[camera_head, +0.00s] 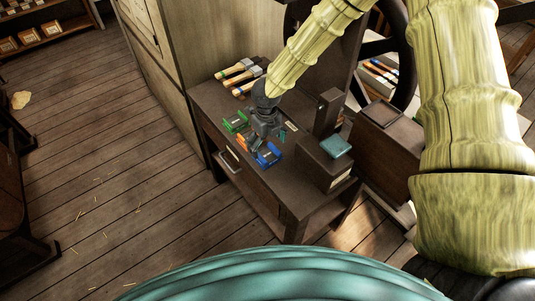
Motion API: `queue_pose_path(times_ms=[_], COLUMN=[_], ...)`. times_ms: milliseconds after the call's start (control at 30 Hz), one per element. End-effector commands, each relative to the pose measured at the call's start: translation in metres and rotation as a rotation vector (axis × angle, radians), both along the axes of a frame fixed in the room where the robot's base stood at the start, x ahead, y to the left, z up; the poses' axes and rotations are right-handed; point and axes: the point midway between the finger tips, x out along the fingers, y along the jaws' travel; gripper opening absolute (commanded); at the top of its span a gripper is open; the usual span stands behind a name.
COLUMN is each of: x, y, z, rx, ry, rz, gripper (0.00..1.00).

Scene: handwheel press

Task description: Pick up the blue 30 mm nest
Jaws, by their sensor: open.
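The blue nest (268,156) sits on the dark wooden table, near its front edge. My gripper (257,148) is open and points down just left of the blue nest, close to it or touching it; I cannot tell which. An orange piece (242,143) lies just left of my gripper, partly hidden by it. A green nest (235,122) lies further back to the left on the same table. The size marks on the nests are too small to read.
The dark table (277,190) has a drawer front. Several brush-like tools (240,70) lie at its back left. A dark box (325,163) with a teal pad (336,146) stands right of the nests. A large handwheel (407,75) stands behind. A cabinet (205,50) borders the left.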

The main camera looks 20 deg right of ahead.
Motion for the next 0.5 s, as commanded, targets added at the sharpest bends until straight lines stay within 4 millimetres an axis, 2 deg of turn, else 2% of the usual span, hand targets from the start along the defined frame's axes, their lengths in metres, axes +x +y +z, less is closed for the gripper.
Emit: queue_pose_path(times_ms=[233, 500], x=[-0.002, -0.001], y=[-0.003, -0.002], z=[-0.028, -0.038], rx=[-0.001, 0.000], ry=[0.002, 0.000], rz=[-0.001, -0.001], gripper=[0.95, 0.95])
